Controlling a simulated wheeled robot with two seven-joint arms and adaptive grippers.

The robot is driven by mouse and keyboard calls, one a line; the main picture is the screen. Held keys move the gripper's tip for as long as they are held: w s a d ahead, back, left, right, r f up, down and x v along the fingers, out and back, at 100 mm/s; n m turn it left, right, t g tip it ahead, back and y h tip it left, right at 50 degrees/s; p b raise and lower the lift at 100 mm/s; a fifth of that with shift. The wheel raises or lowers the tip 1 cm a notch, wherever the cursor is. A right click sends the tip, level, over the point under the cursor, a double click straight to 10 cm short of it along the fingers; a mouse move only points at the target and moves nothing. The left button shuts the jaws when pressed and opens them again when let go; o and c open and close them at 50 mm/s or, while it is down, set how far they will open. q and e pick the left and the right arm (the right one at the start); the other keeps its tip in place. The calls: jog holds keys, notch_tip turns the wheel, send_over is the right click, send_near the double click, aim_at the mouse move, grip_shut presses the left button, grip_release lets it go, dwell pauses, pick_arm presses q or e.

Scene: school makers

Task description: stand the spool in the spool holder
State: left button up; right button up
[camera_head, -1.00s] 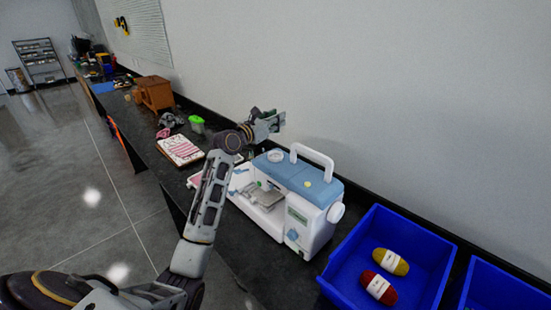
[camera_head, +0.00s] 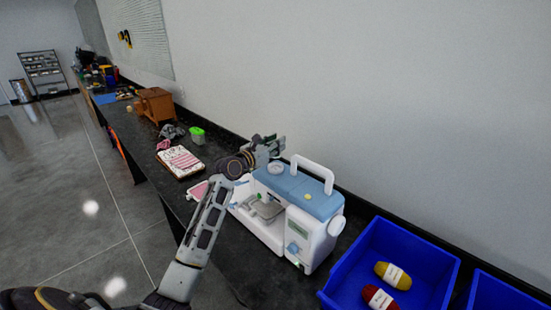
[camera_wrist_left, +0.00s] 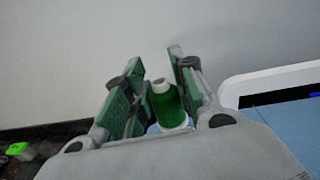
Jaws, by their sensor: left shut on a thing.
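The green spool (camera_wrist_left: 165,102) with a white top sits between the fingers of my left gripper (camera_wrist_left: 157,70) in the left wrist view. The gripper is shut on it. In the head view my left gripper (camera_head: 270,148) is just above and behind the round white spool holder (camera_head: 275,168) on top of the blue and white sewing machine (camera_head: 310,195). The spool cannot be made out in the head view. A pale disc shows at the spool's lower end in the wrist view; whether it is the spool's rim or the holder, I cannot tell. My right gripper is out of view.
The machine's white carrying handle (camera_head: 313,170) rises right of the gripper. A blue bin (camera_head: 440,262) with yellow and red yarn stands at the right. A notebook (camera_head: 180,163) and a green-lidded container (camera_head: 197,136) lie left on the dark counter. The wall is close behind.

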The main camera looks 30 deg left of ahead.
aim_at(275, 157)
pick_arm(q)
jog(key=shift+f, duration=0.85)
jog(key=shift+f, duration=1.85)
jog(key=shift+f, duration=0.35)
jog(key=o, duration=0.9)
jog(key=shift+r, duration=0.15)
jog(key=shift+r, duration=0.2)
jog(key=b+v, duration=0.1)
jog(key=v, duration=1.1)
jog(key=shift+b, duration=0.3)
